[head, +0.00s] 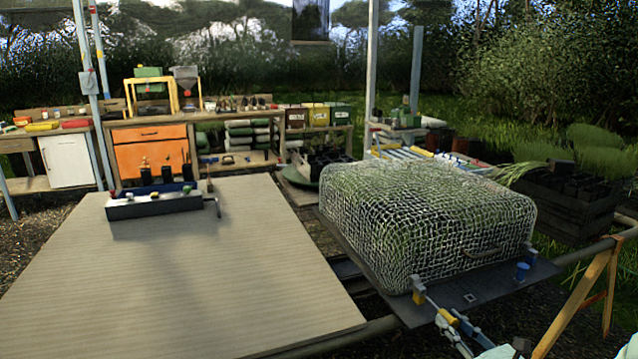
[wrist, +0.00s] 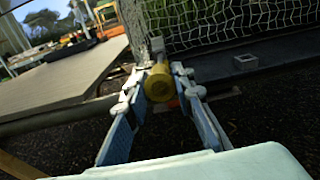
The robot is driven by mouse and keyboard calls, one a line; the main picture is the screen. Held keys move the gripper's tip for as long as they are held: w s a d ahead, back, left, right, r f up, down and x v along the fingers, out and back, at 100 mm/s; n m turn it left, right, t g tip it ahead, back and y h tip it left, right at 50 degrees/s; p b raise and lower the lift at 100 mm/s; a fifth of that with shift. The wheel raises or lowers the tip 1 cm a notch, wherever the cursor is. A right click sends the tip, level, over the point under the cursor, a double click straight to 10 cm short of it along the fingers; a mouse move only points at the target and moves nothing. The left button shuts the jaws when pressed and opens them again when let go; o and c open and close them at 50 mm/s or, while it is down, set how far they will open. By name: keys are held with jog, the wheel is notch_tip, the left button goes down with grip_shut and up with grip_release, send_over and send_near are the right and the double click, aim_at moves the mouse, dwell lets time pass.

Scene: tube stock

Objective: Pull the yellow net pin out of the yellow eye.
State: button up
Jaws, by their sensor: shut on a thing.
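The yellow net pin (head: 447,318) is between the fingers of my gripper (head: 456,324) at the lower right of the head view. In the wrist view its round yellow head (wrist: 158,83) sits between the two fingertips, and my gripper (wrist: 158,88) is shut on it. The yellow eye (head: 419,297) stands at the front corner of the dark plate, just up and left of the pin head. A thin grey shaft seems to run from the pin head towards the eye. I cannot tell whether its tip is inside the eye.
A net-covered crop box (head: 430,222) with a handle rests on the dark plate (head: 420,313). A blue fitting (head: 521,271) stands at the plate's right. A wide bench top (head: 180,280) lies left, bearing a grey tray (head: 150,208). An orange trestle leg (head: 575,305) stands right.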

jog(key=shift+v, duration=1.15)
